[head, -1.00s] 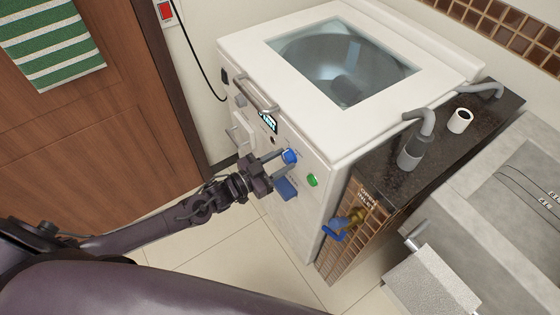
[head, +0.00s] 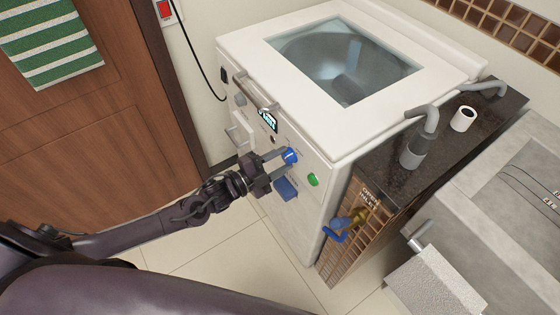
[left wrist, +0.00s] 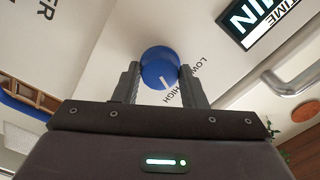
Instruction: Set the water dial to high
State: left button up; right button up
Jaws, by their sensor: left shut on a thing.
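The water dial (head: 290,155) is a round blue knob on the white front panel of the washing machine (head: 318,150). My left gripper (head: 283,160) is shut on the dial, with one finger on each side of it. In the left wrist view the dial (left wrist: 158,62) sits between the fingertips of my left gripper (left wrist: 159,72). Its white pointer mark faces the lower right there, toward the word HIGH; the word LOW is printed further up to the right. My right gripper is not in view.
A green button (head: 313,180) and a blue part (head: 286,189) are close to the dial. A long handle (head: 256,92) and a lit display (head: 267,119) are above it. A blue-handled inlet valve (head: 336,232) is at the right. Tiled floor lies open in front.

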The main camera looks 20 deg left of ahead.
pick_arm(q)
jog(key=shift+m, duration=1.1)
jog(key=o, duration=1)
jog(key=v, duration=0.7)
jog(key=shift+s+a+b, duration=0.25)
jog(key=shift+s+b, duration=0.1)
jog(key=shift+b, duration=0.1)
